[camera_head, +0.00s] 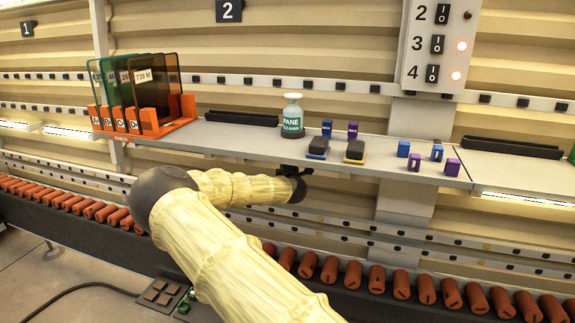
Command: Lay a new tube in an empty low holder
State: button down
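My arm reaches from the bottom toward the wall, and my gripper (294,171) is at the front edge of the grey shelf (215,138), near its underside. It is small, dark and partly hidden by the wrist, so I cannot tell whether it is open or holds anything. A long black trough (237,118) lies on the shelf left of the bottle, and another (512,148) lies at the right; I see no tube in either. A lit white tube-like strip (68,132) shows at the left and another (525,199) at the lower right. I cannot identify a new tube or the low holder.
Glass panes in an orange rack (150,122), a cleaner bottle (292,117), brushes (317,148) and small blue and purple blocks (403,149) stand on the shelf. Brown rollers (427,288) run below. A switch panel (437,45) hangs above.

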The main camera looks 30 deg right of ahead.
jog(key=shift+f+b, duration=0.3)
jog(key=shift+f, duration=0.1)
dwell(0.4)
jog(key=c, duration=1.2)
grip_release()
jog(key=v, duration=1.2)
